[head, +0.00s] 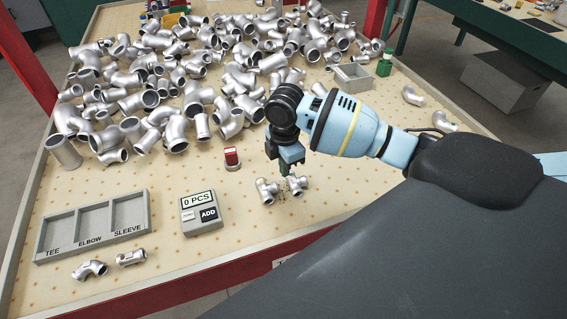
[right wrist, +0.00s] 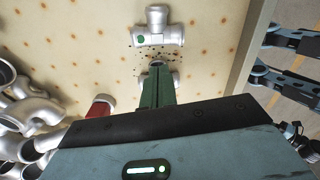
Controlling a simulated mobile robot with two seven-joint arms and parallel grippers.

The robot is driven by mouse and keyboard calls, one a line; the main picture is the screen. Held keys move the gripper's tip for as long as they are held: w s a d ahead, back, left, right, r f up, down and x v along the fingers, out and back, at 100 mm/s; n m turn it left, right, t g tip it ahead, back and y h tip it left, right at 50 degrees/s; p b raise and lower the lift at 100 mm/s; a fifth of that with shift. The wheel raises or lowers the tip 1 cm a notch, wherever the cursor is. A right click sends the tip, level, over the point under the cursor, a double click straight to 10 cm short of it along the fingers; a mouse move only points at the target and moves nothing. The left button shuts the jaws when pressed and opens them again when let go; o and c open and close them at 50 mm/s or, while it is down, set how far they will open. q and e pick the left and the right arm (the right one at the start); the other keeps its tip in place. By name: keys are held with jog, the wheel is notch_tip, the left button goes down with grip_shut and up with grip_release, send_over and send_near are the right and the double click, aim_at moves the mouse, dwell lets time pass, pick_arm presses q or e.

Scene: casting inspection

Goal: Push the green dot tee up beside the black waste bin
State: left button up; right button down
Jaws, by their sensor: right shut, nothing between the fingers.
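Two silver tees lie close together on the dotted table, with dark specks between them. The one with a green dot (right wrist: 157,30) lies beyond my fingertips in the right wrist view; it appears to be the right-hand tee in the head view (head: 298,184). The other tee (head: 266,191) lies to its left and is partly hidden behind my fingers in the wrist view. My right gripper (head: 284,172) is shut and empty, green fingers pointing down just behind the pair; contact cannot be told. My left gripper is not in view. I cannot make out a black waste bin.
A large pile of silver castings (head: 185,85) covers the far table. A red-topped block (head: 231,158) and a counter box (head: 201,214) stand to the left. A sorting tray (head: 92,226) with two loose fittings before it lies further left.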

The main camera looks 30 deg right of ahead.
aim_at(284, 190)
notch_tip(284, 190, down, 7)
jog(key=shift+b, duration=0.3)
